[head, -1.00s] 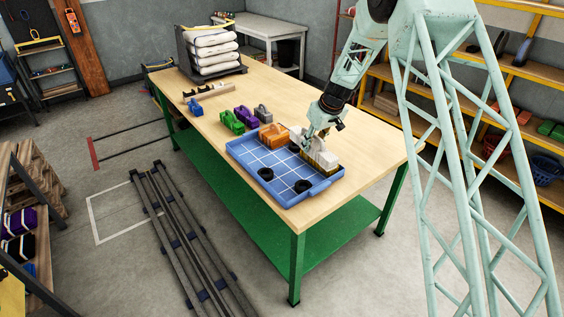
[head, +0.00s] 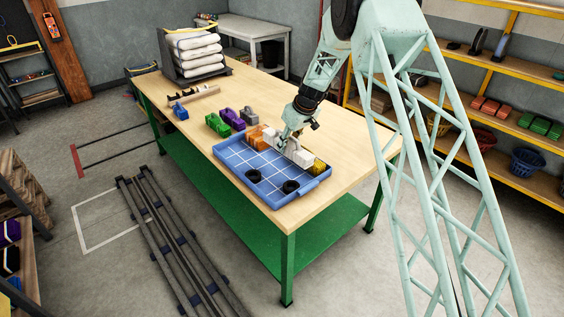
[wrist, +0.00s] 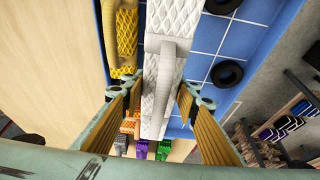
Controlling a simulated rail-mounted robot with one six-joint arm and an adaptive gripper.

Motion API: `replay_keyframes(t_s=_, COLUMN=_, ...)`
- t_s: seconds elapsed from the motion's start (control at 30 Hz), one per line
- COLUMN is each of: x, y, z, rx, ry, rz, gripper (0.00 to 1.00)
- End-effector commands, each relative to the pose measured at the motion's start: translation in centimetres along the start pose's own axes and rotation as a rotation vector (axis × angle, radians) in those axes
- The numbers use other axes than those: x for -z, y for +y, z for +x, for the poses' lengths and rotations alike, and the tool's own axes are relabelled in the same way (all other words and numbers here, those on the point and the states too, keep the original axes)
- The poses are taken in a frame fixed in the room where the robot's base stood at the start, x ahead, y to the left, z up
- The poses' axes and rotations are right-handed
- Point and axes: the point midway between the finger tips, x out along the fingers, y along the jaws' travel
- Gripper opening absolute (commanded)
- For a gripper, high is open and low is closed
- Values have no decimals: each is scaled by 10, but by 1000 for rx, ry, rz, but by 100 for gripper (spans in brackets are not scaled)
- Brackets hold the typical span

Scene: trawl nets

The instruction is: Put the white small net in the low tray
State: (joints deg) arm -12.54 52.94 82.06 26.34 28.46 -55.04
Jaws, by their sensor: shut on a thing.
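The white small net (head: 302,158) is a pale quilted bundle with a raised handle. In the wrist view, the white small net (wrist: 158,75) lies between the two fingers of my gripper (wrist: 160,88). My gripper (head: 285,143) is shut on it at the right end of the low tray. The low tray (head: 262,196) is blue with a white grid, and its floor (wrist: 205,40) shows beside the net. The net is over the tray; whether it touches the floor I cannot tell. The fingers hide part of the net.
A yellow net (head: 319,167) sits close beside the white one at the tray's right corner. Two black rings (head: 253,176) (head: 290,187) lie in the tray's front part. Orange (head: 254,138), purple (head: 232,119), green (head: 217,124) and grey (head: 248,116) nets stand farther left. The tray's middle is clear.

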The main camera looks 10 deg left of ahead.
Motion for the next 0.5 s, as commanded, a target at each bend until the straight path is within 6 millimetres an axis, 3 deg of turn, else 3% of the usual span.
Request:
replay_keyframes(t_s=0.3, x=-15, y=0, z=36, rx=0, ry=-1, rz=1, gripper=14)
replay_keyframes(t_s=0.5, x=-18, y=0, z=43, rx=0, ry=-1, rz=-1, gripper=14)
